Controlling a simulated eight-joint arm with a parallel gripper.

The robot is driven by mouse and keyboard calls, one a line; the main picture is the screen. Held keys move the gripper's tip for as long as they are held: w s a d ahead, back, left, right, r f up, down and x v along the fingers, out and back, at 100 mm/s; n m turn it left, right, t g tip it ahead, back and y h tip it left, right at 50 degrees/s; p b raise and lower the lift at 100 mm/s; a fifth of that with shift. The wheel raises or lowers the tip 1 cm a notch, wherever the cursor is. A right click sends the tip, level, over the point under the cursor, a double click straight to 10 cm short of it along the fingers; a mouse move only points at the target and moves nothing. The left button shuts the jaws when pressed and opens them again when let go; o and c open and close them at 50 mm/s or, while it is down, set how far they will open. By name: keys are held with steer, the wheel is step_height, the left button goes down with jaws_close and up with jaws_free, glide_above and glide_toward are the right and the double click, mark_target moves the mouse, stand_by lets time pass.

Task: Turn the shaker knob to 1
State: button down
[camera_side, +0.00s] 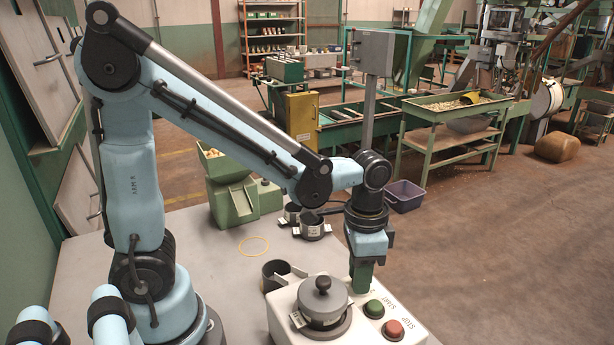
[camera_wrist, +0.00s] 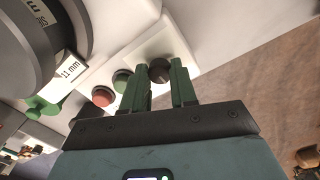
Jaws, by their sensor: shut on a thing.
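The shaker knob (camera_wrist: 159,71) is small, round and dark, on a white panel beside the green button in the wrist view. My gripper (camera_side: 361,284) points straight down onto the control box in the side view. Its two green fingers (camera_wrist: 156,76) stand on either side of the knob and are shut on it. In the side view the fingers hide the knob. The knob's pointer and most of its scale cannot be read; one mark like a 2 shows beside the fingers in the side view.
The white control box (camera_side: 283,322) carries a green START button (camera_side: 374,308) and a red STOP button (camera_side: 393,328) close to my gripper. A grey lidded sieve unit (camera_side: 322,302) stands left of them. Dark cups (camera_side: 313,226) and a green hopper (camera_side: 231,198) stand behind.

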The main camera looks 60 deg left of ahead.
stand_by(0.3)
steer(key=c, duration=0.9)
jaws_free()
steer(key=shift+r, duration=0.1)
steer(key=r, duration=1.2)
steer(key=shift+w+a, duration=0.1)
steer(key=shift+a, duration=0.1)
